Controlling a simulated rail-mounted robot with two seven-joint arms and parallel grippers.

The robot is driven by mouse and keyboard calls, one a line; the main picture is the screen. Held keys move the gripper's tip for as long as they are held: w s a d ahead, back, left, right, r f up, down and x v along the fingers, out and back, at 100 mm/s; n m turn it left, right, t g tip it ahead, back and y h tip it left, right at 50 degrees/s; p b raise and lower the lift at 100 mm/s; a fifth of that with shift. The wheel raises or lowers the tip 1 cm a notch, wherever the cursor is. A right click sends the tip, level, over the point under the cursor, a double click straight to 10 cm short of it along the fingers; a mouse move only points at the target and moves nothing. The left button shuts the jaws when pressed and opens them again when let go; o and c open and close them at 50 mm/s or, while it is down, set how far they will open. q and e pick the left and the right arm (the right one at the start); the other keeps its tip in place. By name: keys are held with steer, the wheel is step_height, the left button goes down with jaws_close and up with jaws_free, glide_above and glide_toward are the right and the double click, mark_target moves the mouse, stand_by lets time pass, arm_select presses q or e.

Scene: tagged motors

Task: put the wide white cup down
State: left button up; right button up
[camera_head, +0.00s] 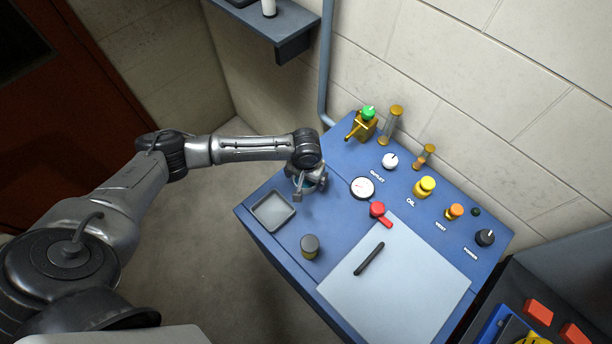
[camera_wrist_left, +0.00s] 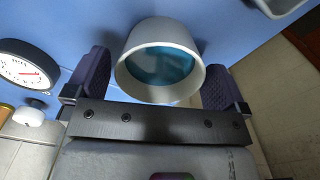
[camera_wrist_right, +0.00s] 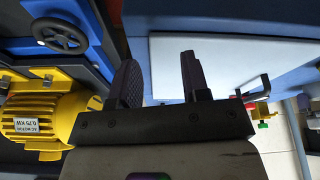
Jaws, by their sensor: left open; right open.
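The wide white cup (camera_wrist_left: 128,82) shows in the left wrist view, with a teal inside that may be liquid. It appears to stand on the blue bench top (camera_wrist_left: 75,22). My left gripper (camera_wrist_left: 157,82) is open, with one finger on each side of the cup and a visible gap to its wall. In the head view my left gripper (camera_head: 312,186) is over the bench's left part and mostly hides the cup. My right gripper (camera_wrist_right: 160,80) is open and empty in the right wrist view; it is outside the head view.
A square grey tray (camera_head: 272,211) and a dark-topped round container (camera_head: 310,246) are near the bench's front-left edge. A gauge (camera_head: 362,188) and a red-handled valve (camera_head: 378,210) are right of the left gripper. A pale mat (camera_head: 405,285) holds a black bar (camera_head: 369,259).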

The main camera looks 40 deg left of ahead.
mark_target(306, 184)
arm_select(q)
step_height(306, 184, up, 12)
steer(key=shift+p, duration=0.3)
stand_by(0.5)
